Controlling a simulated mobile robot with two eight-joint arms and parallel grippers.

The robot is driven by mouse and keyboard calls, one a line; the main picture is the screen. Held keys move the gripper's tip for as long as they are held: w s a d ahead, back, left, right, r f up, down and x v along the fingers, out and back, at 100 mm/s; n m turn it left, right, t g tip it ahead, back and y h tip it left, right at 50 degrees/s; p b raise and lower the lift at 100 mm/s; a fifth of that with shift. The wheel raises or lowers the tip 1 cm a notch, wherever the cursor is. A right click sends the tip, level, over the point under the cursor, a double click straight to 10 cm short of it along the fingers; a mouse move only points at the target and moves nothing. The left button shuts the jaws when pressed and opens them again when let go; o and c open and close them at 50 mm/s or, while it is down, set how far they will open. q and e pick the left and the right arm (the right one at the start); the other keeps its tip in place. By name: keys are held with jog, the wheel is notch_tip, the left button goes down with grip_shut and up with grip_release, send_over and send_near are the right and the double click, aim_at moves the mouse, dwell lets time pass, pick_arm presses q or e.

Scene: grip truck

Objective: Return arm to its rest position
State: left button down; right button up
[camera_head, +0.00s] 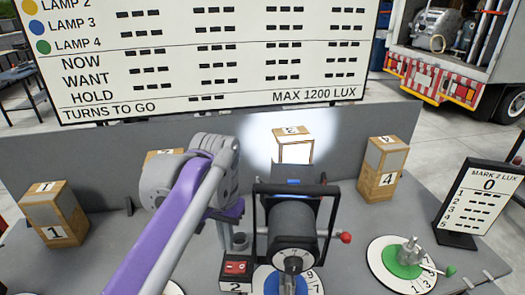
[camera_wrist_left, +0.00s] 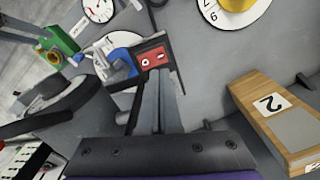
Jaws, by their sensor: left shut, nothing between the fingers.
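My left arm comes in from the left, with a purple and grey wrist. Its gripper (camera_head: 224,237) is shut and empty, pointing down just behind the red rocker switch (camera_head: 235,267) marked 2. In the left wrist view the shut fingers (camera_wrist_left: 158,85) reach toward the red switch (camera_wrist_left: 152,57); I cannot tell whether they touch it. The black and grey lamp (camera_head: 292,220) stands close to the right of the gripper. My right gripper is not in view.
Wooden blocks marked 1 (camera_head: 55,214) and 4 (camera_head: 384,168) stand on the grey table. Block 3 (camera_head: 294,146) is brightly lit behind the lamp; block 2 (camera_wrist_left: 272,110) is partly hidden by my arm. A green dial (camera_head: 403,263) and a lux sign (camera_head: 483,200) stand at right.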

pick_arm(q)
jog(key=s+a+f+n+t, duration=0.1)
jog(key=s+a+f+t, duration=0.1)
jog(key=s+f, duration=0.4)
jog(key=s+a+f+n+t, duration=0.1)
jog(key=s+a+f+t, duration=0.2)
jog(key=s+f, duration=0.4)
notch_tip(320, 180, down, 6)
jog(key=shift+a+n+t, duration=0.3)
jog(key=shift+a+n, duration=0.1)
jog(key=shift+a, duration=0.4)
